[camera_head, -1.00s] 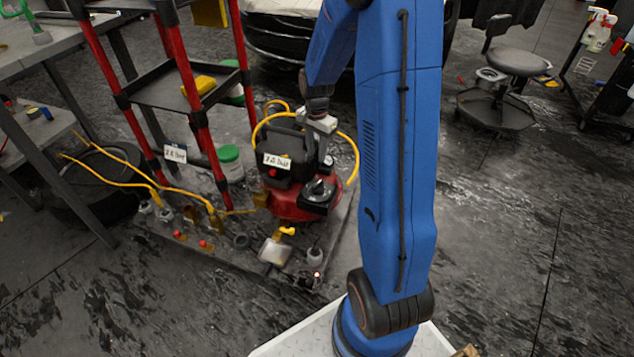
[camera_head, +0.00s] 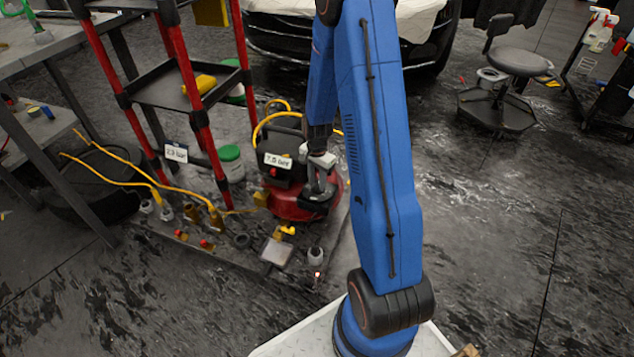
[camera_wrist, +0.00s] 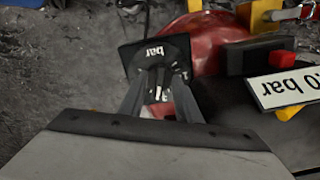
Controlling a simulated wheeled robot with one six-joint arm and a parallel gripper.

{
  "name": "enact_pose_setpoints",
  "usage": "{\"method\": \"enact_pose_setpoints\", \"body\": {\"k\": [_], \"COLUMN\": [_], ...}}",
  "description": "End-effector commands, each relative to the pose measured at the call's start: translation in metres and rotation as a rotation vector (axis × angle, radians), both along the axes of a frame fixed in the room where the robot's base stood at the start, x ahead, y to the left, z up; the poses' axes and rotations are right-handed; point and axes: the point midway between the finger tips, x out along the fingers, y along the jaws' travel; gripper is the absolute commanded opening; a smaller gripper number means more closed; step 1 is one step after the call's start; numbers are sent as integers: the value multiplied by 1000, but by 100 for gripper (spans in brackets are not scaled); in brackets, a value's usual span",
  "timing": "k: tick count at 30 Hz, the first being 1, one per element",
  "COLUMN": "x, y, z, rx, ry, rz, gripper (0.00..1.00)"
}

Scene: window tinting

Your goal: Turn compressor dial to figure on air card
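The red compressor (camera_head: 290,206) stands on the floor mat, left of my arm. A white tag reading about "7.0 bar" (camera_head: 278,160) is on its dark upper part. A white card (camera_head: 176,153) further left seems to read "2.3 bar". In the wrist view the dark dial face (camera_wrist: 172,46) bears "bar" upside down. My gripper (camera_wrist: 161,76) is right at the dial, its two fingers apart with a gap between them. Whether they touch the knob cannot be told. In the head view my gripper (camera_head: 318,188) covers the dial, so its pointer is hidden.
A red-posted shelf (camera_head: 170,85) stands close left of the compressor. Yellow hoses (camera_head: 130,180) and several small fittings lie on the mat. A white tub with a green lid (camera_head: 230,163) is behind. The floor to the right is open, up to a stool (camera_head: 515,62).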

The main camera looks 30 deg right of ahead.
Motion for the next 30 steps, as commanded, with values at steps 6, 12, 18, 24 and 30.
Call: {"method": "enact_pose_setpoints", "body": {"k": [6,12,18,24,30], "x": [0,0,0,0,0], "y": [0,0,0,0,0], "z": [-4,-4,-4,-4,-4], "rx": [-1,-1,-1,-1,-1], "ry": [-1,-1,-1,-1,-1], "rz": [0,0,0,13,83], "gripper": [30,23,0,0,0]}}
